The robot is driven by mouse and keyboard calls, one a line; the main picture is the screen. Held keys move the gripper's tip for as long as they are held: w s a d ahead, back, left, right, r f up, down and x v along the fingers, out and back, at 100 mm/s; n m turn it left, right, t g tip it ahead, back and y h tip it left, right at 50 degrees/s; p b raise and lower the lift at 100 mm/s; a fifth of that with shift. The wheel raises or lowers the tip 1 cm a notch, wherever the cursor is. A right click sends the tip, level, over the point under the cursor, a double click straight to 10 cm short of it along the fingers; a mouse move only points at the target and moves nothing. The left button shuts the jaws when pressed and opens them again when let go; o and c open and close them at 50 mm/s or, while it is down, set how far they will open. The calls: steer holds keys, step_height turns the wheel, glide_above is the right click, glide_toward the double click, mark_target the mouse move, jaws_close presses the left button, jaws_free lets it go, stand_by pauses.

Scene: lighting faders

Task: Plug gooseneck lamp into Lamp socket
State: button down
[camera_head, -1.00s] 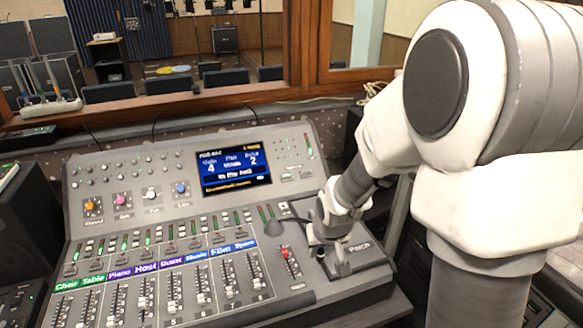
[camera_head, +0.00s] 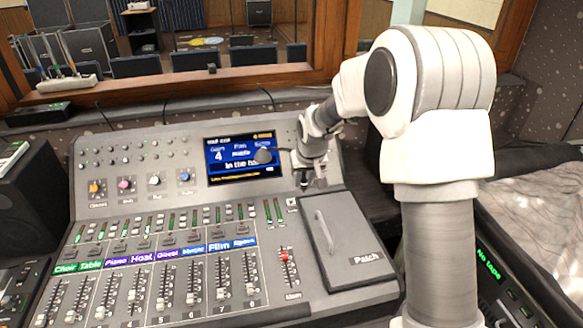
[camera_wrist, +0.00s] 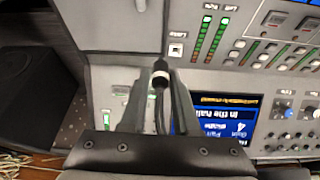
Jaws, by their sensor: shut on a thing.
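My gripper (camera_head: 308,180) is shut on the gooseneck lamp and holds it above the right part of the mixing console. The lamp's dark head (camera_head: 263,156) juts left in front of the screen, on a thin neck. In the wrist view, the lamp's dark plug end with a pale ring (camera_wrist: 160,76) sits between the fingertips of my gripper (camera_wrist: 159,88). It looks clear of the panel. A small white square fitting with a dark centre (camera_wrist: 176,50) lies beyond the tips; its label is unreadable, so I cannot tell whether it is the Lamp socket.
The console (camera_head: 150,215) carries rows of faders, a red fader (camera_head: 284,255) and a lit screen (camera_head: 225,174). A grey Patch cover (camera_head: 350,255) with a raised handle (camera_head: 324,232) lies at the right. A window ledge (camera_head: 180,104) runs behind. A black speaker (camera_head: 30,195) stands left.

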steer(key=w+a, duration=0.4)
steer(key=b, duration=0.4)
glide_above(289, 199)
steer(key=shift+n, duration=0.3)
steer(key=shift+s+d+f, duration=0.1)
steer(key=shift+s+f, duration=0.05)
steer(key=shift+f, duration=0.85)
steer(key=shift+s+d+f, duration=0.1)
steer(key=shift+s+f, duration=0.05)
steer(key=shift+f, duration=0.9)
steer(key=shift+s+d+f, duration=0.1)
steer(key=shift+s+f, duration=0.05)
steer(key=shift+f, duration=0.85)
steer(key=shift+f+b, duration=0.85)
steer(key=shift+b, duration=0.2)
stand_by(1.3)
